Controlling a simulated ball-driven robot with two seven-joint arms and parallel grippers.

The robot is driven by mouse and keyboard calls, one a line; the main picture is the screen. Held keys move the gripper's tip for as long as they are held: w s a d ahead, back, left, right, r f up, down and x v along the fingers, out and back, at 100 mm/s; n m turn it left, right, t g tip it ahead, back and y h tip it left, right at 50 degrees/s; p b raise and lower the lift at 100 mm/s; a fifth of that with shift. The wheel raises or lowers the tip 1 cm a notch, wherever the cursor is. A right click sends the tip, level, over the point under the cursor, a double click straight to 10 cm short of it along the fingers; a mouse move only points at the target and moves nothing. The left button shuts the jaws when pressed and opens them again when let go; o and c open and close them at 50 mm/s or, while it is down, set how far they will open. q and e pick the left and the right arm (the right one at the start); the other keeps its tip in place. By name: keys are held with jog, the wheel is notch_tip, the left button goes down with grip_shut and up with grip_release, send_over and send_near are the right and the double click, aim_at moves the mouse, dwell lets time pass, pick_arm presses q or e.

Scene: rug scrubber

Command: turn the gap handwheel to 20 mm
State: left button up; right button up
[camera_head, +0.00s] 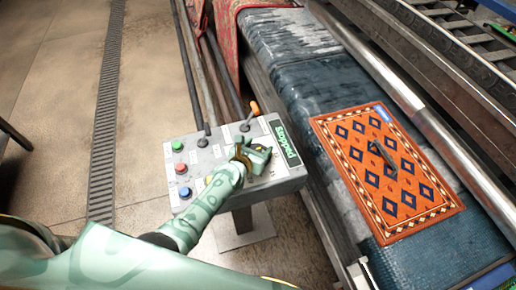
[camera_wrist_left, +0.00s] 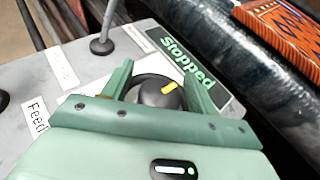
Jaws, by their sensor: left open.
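The grey control box (camera_head: 205,150) stands on a post beside the belt and carries several buttons and levers. In the left wrist view a dark round knob with a yellow mark (camera_wrist_left: 160,95) and a dark curved rim behind it look like the handwheel. No gap reading in mm is legible. My left gripper (camera_head: 257,154) is over the right part of the box. In the wrist view its open fingers (camera_wrist_left: 161,80) stand on either side of the knob. I cannot tell whether they touch it. The gripper hides part of the wheel. My right gripper is not in view.
A display (camera_head: 285,144) on the box reads "Stopped". Upright levers, one with an orange handle (camera_head: 254,108), stand behind the gripper. Green, red and blue buttons line the box's left side. An orange patterned rug (camera_head: 345,152) lies on the wet blue belt to the right.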

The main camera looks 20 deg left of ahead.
pick_arm(q)
jog(key=c, duration=1)
